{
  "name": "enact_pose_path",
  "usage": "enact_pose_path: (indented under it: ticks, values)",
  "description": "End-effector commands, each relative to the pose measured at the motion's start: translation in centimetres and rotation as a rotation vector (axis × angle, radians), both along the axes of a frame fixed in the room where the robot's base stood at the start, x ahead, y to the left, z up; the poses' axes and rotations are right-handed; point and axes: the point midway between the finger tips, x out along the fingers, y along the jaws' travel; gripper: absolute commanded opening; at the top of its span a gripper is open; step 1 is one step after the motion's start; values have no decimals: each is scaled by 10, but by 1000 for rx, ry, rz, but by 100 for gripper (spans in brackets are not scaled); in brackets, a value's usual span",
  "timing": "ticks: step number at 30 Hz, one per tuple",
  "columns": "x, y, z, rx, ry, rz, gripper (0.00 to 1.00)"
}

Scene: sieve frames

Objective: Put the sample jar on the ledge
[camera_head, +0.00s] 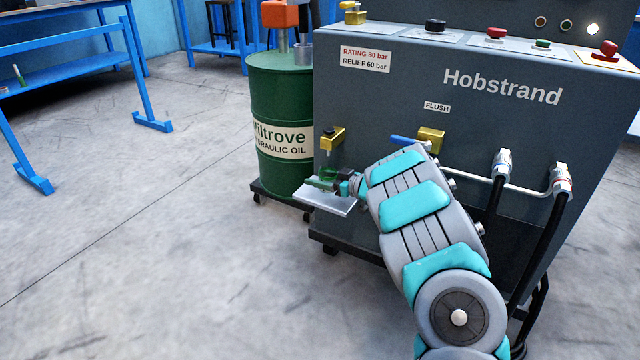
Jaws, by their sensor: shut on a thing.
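The sample jar (325,177) is small, see-through and greenish. It is at the tip of my gripper (338,183), which is shut on it from the right. The ledge (326,202) is a flat pale metal plate sticking out from the left lower front of the grey machine. The jar is over the ledge, below a brass valve (331,139). I cannot tell whether the jar's base touches the plate. My gripper and wrist hide the jar's right side and part of the ledge's right end.
The grey Hobstrand machine (440,115) stands behind, with a blue-handled brass valve (430,139) and hose fittings (503,165) to the right. A green oil drum (278,95) stands just left of the ledge. Open floor (150,250) lies at left, beyond it blue benches (65,80).

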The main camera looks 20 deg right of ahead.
Motion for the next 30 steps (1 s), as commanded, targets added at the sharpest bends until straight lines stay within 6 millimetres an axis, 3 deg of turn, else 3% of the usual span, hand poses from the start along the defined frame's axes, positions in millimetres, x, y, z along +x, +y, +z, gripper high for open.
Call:
enact_pose_path:
  ticks: [3, 14, 15, 22, 30]
  values:
    - [0, 0, -13, 1, -2, 0, 10]
    - [0, 0, -15, 0, -2, 0, 10]
    - [0, 0, -15, -1, -3, 0, 70]
    - [0, 0, -15, -2, -3, 1, 95]
    - [0, 0, -14, -2, -3, 1, 95]
